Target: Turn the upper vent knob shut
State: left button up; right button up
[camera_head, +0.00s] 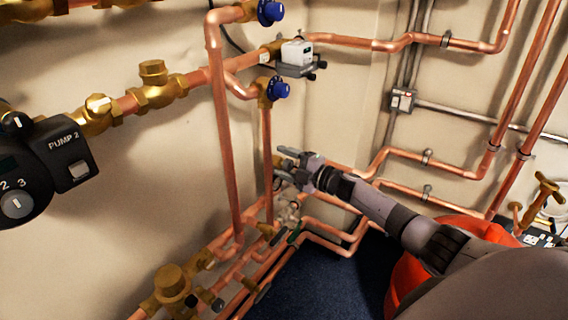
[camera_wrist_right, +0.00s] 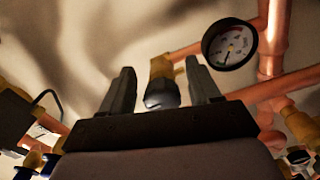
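My right gripper (camera_head: 281,163) is at the pipes in the middle of the head view, with its two fingers pointing left toward the wall. In the right wrist view its fingers (camera_wrist_right: 160,88) are spread apart. A small dark-grey knob on a brass fitting (camera_wrist_right: 161,72) shows between the fingers, with a gap visible on each side. I take this to be a vent knob; I cannot tell whether it is the upper one. In the head view the knob is not clear behind the gripper. My left gripper is not in view.
A round pressure gauge (camera_wrist_right: 230,44) sits close to the right finger in the wrist view. Blue-handled valves (camera_head: 278,89) and copper pipes (camera_head: 222,150) surround the gripper. A black pump unit (camera_head: 55,165) is at the left. Blue floor (camera_head: 325,285) is open below.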

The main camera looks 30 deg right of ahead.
aim_at(292, 166)
jog(key=shift+a, duration=0.1)
jog(key=shift+s, duration=0.15)
jog(key=shift+s, duration=0.25)
jog(key=shift+p+v, duration=0.85)
jog(key=shift+v, duration=2.4)
